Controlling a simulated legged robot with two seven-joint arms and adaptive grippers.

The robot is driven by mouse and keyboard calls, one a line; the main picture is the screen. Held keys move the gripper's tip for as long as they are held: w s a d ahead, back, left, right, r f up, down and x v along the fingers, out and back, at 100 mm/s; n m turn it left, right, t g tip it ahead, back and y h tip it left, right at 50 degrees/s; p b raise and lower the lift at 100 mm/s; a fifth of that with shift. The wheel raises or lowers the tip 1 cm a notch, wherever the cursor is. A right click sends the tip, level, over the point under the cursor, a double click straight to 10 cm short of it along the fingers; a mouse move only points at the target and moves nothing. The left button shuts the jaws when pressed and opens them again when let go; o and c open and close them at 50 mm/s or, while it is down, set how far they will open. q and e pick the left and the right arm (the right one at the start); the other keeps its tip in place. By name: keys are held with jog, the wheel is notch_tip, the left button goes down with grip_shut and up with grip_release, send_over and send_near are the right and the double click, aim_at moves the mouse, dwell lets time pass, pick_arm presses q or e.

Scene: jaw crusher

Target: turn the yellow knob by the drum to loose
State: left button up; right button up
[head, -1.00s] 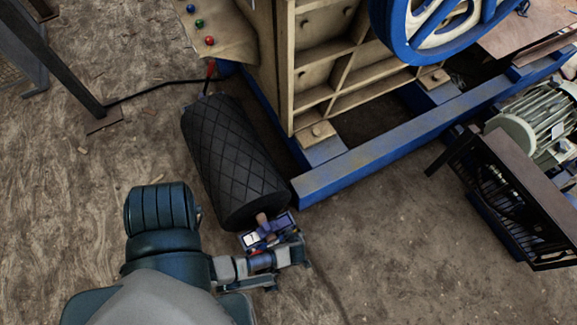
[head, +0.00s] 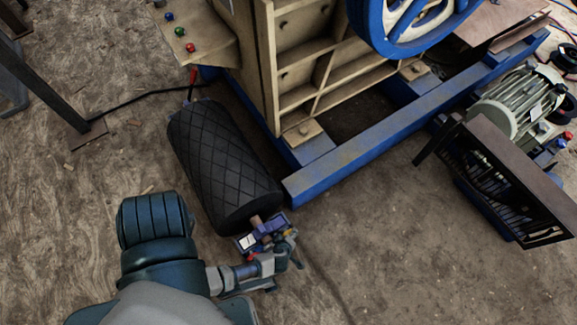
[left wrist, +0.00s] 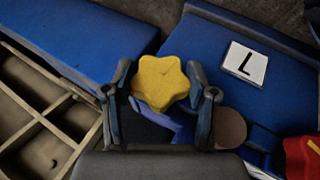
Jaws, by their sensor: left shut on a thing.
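The yellow knob (left wrist: 160,82) is star-shaped and sits between the two fingers of my left gripper (left wrist: 160,92) in the left wrist view. The fingers are shut on it from both sides. In the head view my left gripper (head: 280,248) is at the near end of the black drum (head: 222,165), which has a diamond-patterned cover. The knob is mostly hidden there by the gripper. My right gripper is not in view.
A blue frame beam (head: 390,130) and the beige crusher body (head: 300,60) stand beyond the drum. A motor (head: 515,105) with a dark guard (head: 510,180) is at the right. A red part (left wrist: 302,157) is at the wrist view's lower right. Bare ground lies right of the gripper.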

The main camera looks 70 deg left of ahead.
pick_arm(q)
jog(key=o, duration=1.2)
jog(key=v, duration=0.7)
jog(key=shift+s+d+r, duration=0.15)
